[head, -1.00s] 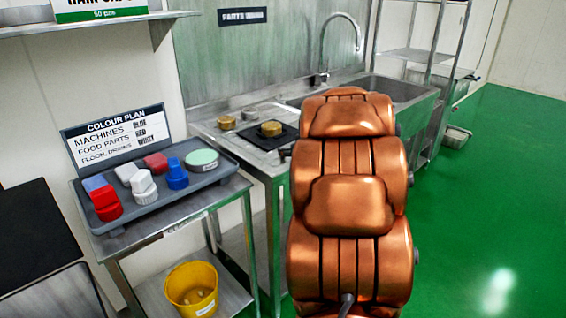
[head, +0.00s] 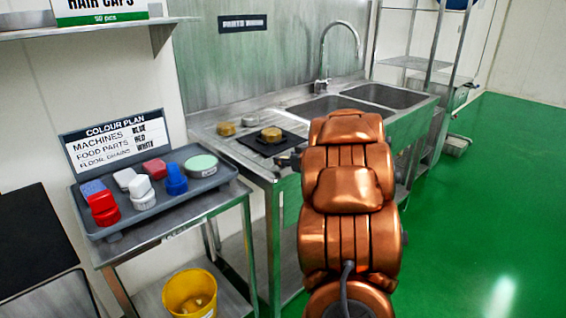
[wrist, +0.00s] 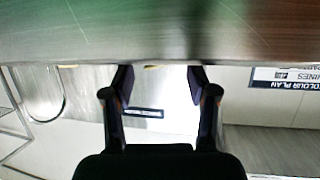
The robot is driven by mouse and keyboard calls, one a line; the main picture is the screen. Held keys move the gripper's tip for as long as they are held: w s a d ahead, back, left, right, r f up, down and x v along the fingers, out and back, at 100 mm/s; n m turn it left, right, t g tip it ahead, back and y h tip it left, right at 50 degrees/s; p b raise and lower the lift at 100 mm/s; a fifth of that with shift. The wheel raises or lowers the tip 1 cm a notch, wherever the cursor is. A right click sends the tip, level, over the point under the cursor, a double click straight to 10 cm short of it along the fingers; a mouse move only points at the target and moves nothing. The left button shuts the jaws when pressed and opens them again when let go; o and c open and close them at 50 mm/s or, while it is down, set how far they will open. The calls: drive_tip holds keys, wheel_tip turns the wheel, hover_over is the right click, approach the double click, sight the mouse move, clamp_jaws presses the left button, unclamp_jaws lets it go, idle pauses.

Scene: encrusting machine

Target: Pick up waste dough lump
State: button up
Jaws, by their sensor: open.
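No lump that I can surely name as waste dough shows. A yellow bucket (head: 190,292) on the lower shelf at the bottom left of the head view holds some small pale-tan pieces, too small to identify. My gripper (wrist: 160,78) shows in the wrist view with its two dark fingers apart and nothing between them. A bare metal surface (wrist: 160,30) fills the top of that view, just beyond the fingertips. In the head view my arm hides most of the gripper.
A grey tray (head: 130,228) with coloured brushes stands on a small steel table, by a colour plan sign (head: 112,139). A steel sink bench (head: 230,150) carries round brass parts (head: 271,135) and a dark mat. Green floor (head: 490,220) is open at right.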

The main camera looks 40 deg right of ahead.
drive_tip(key=shift+x, duration=1.35)
drive_tip(key=shift+c, duration=0.4)
drive_tip(key=c, duration=0.8)
